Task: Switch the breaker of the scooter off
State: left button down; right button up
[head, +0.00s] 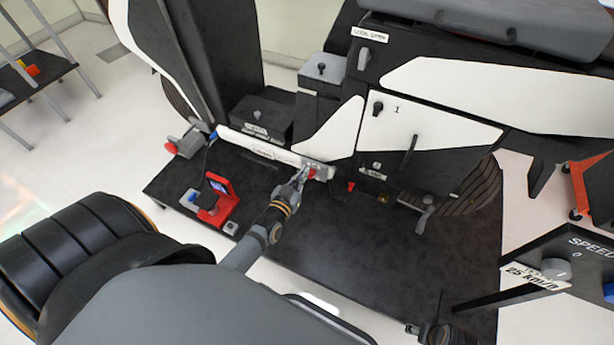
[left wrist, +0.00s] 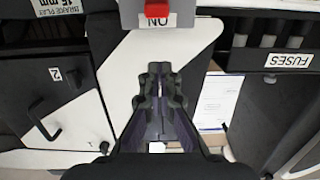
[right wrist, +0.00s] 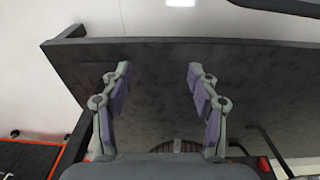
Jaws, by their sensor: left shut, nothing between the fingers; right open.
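The breaker is a grey box with a red lever (head: 312,173), low on the side of the black and white scooter (head: 440,80). In the left wrist view the red lever (left wrist: 157,10) is at the top edge, beside a label reading ON, upside down; part of the box is cut off. My left gripper (head: 302,172) is shut and empty right by the breaker. Its fingertips (left wrist: 159,70) show a little below the ON label in that view; I cannot tell whether they touch the box. My right gripper (right wrist: 157,75) is open and empty over the dark platform.
The scooter stands on a dark platform (head: 400,245). A red device with a small screen (head: 217,203) stands at the platform's left. A SPEED panel with a grey knob (head: 555,269) is at the right. A FUSES label (left wrist: 289,61) is beside the breaker. The platform's front middle is clear.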

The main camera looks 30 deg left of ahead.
aim_at(311, 174)
pick_arm(q)
jog(key=w, duration=0.2)
jog(key=w+b, duration=0.1)
jog(key=w, duration=0.1)
jog(key=shift+a+f, duration=0.15)
jog(key=shift+f, duration=0.2)
jog(key=shift+s+f+b, duration=0.3)
jog(key=shift+f+b, duration=0.25)
jog(key=shift+f, duration=0.3)
jog(key=shift+s+f+b, duration=0.3)
jog(key=shift+f+b, duration=0.2)
jog(key=shift+f, duration=0.35)
pick_arm(e)
notch_tip(311, 174, up, 9)
jog(key=a, duration=0.2)
jog(key=shift+s+a, duration=0.15)
